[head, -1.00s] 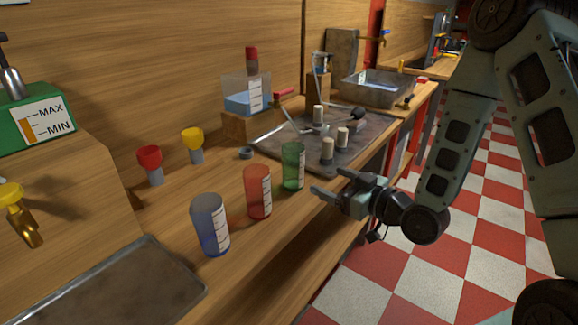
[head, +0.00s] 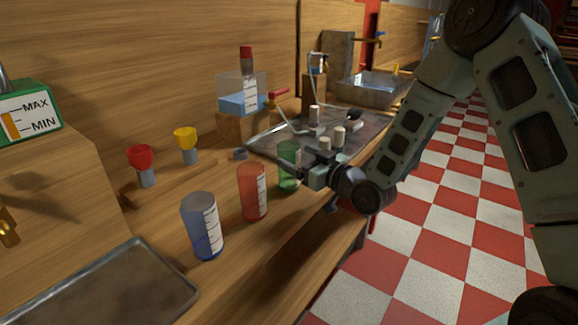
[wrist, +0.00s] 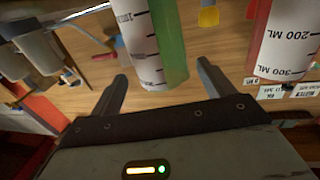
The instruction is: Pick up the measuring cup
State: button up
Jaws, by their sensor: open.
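Three see-through measuring cups with white scales stand in a row on the wooden counter: a blue cup (head: 203,225), a red cup (head: 252,190) and a green cup (head: 288,150). My gripper (head: 298,172) is open at the green cup's right side and hides part of it. In the wrist view, the green cup (wrist: 172,45) shows ahead of the gap between my two spread fingers (wrist: 162,72); I cannot tell if they touch it. The red cup (wrist: 258,38) is off to the right there, outside the fingers.
A metal tray (head: 262,146) with several pale cylinders (head: 339,135) lies behind the green cup. Red (head: 140,158) and yellow (head: 185,138) knobs stand along the wall side. A blue-filled tank (head: 236,103) is at the back. An empty metal tray (head: 130,290) is at front left.

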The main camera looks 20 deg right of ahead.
jog(key=shift+f+p+x, duration=0.15)
jog(key=shift+p+x, duration=0.1)
jog(key=shift+x, duration=1.25)
jog(key=shift+f+p+x, duration=0.15)
jog(key=shift+p+x, duration=0.05)
jog(key=shift+x, duration=1.3)
jog(key=c, duration=1.1)
